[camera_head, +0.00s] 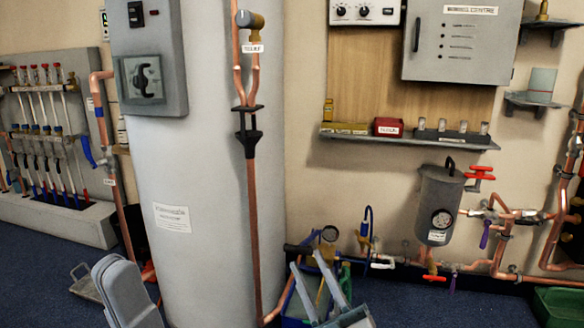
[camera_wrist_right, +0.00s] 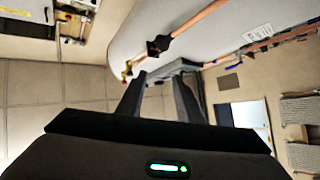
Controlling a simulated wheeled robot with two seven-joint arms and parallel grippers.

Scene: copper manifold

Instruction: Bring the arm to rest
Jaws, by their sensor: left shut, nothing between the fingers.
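My right gripper (camera_head: 306,260) is at the bottom middle, right of the cylinder's foot. Its two fingers point up and stand apart. The right wrist view shows the same dark fingers (camera_wrist_right: 159,80) spread, with nothing held between them. The lower parts of both arms are cut off by the picture's edge.
A copper pipe (camera_head: 252,200) runs down the cylinder's front. A grey pot with a gauge (camera_head: 438,205) and copper pipework stand at the right. A shelf (camera_head: 410,140) crosses the wall. A valve rack (camera_head: 45,130) stands at the left. Blue floor (camera_head: 40,280) is clear at the lower left.

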